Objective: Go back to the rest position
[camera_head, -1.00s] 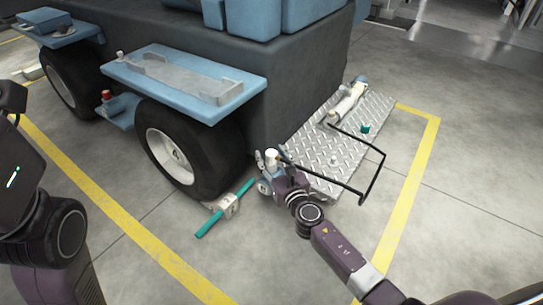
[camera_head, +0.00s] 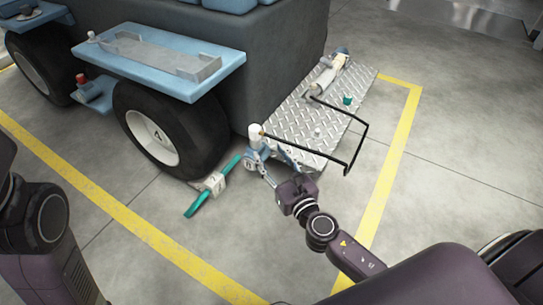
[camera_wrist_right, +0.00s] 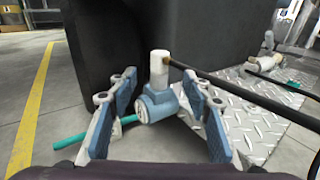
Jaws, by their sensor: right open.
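My right gripper (camera_head: 268,168) is open near the front corner of the vehicle's step plate. In the right wrist view its two blue-padded fingers (camera_wrist_right: 165,108) are spread, with a blue fitting (camera_wrist_right: 157,104) with a white upright cap (camera_wrist_right: 159,67) showing between them. The same white cap shows in the head view (camera_head: 256,134). A thin black bar runs from the cap over the plate. The fingers appear clear of the fitting, with nothing held. My left arm is at the left edge; its gripper is out of view.
A diamond-patterned step plate (camera_head: 325,110) carries a white and grey nozzle-like part (camera_head: 329,73) and a small green piece. A teal rod with a white block (camera_head: 215,182) lies by the tyre (camera_head: 165,125). Yellow floor lines and open concrete are to the right.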

